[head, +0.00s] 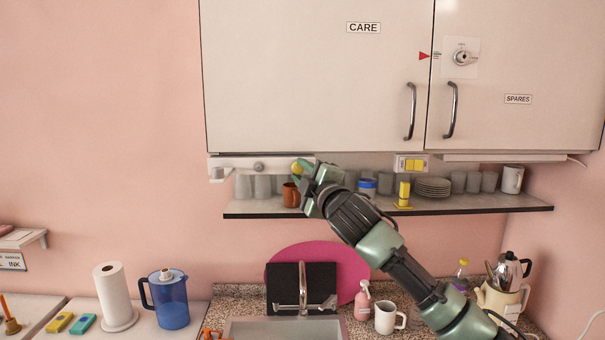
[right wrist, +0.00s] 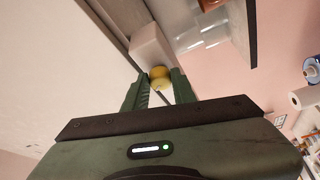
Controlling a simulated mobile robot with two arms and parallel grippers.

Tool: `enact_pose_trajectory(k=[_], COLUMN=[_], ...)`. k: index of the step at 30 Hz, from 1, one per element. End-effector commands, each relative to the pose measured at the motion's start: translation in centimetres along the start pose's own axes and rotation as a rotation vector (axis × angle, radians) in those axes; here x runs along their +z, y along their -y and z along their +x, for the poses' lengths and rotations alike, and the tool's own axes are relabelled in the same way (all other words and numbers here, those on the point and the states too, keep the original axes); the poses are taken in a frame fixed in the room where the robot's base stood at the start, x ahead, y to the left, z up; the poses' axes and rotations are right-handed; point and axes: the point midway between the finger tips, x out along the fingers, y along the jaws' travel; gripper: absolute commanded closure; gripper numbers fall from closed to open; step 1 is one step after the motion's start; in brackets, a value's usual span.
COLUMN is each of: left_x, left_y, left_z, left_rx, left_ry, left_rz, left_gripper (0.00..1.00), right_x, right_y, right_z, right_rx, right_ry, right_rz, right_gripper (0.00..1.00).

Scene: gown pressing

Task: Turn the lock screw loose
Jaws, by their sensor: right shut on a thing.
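The lock screw appears to be the small yellow knob (head: 296,168) on the white unit (head: 232,163) fixed under the cabinet. My right gripper (head: 300,171) reaches up to it from the lower right and hides part of it. In the right wrist view, the yellow knob (right wrist: 160,73) sits between the two green fingertips, next to a pale block (right wrist: 151,47). The right gripper is shut on this knob. Whether it is tight or loose cannot be told. My left gripper is not in view.
A shelf (head: 390,207) with glasses, an orange mug (head: 291,195) and plates (head: 432,187) runs close below the gripper. The cabinet (head: 315,80) is directly above. A sink (head: 285,330) and counter lie below. The wall to the left is clear.

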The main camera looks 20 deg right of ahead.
Motion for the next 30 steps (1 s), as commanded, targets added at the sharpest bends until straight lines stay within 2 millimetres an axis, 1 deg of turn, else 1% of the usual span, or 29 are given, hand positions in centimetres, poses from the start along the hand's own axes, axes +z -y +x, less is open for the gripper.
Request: enact_pose_trajectory(k=[8, 9, 11, 12, 20, 23, 26, 30], left_x=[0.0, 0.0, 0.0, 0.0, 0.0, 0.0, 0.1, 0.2], left_y=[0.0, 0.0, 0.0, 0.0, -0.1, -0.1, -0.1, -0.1], left_z=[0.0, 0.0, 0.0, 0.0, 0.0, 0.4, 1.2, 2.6], left_rx=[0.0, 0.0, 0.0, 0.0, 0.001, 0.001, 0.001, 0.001], left_ry=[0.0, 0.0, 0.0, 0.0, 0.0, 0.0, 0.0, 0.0], left_rz=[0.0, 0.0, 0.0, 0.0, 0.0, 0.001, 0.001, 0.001], left_gripper=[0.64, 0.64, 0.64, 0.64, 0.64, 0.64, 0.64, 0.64], right_x=[0.0, 0.0, 0.0, 0.0, 0.0, 0.1, 0.2, 0.2], right_y=[0.2, 0.2, 0.2, 0.2, 0.1, 0.2, 0.3, 0.5], right_z=[0.0, 0.0, 0.0, 0.0, 0.0, -0.4, -1.5, -3.7], right_rx=[-0.004, -0.003, -0.003, -0.003, -0.001, 0.0, 0.001, 0.001], right_ry=[0.0, 0.0, 0.0, 0.0, 0.0, -0.001, 0.0, -0.001], right_rz=[-0.001, -0.001, 0.0, 0.0, 0.0, 0.0, -0.001, -0.002], right_gripper=[1.0, 0.71, 0.55, 0.52, 0.52, 0.52, 0.52, 0.52])
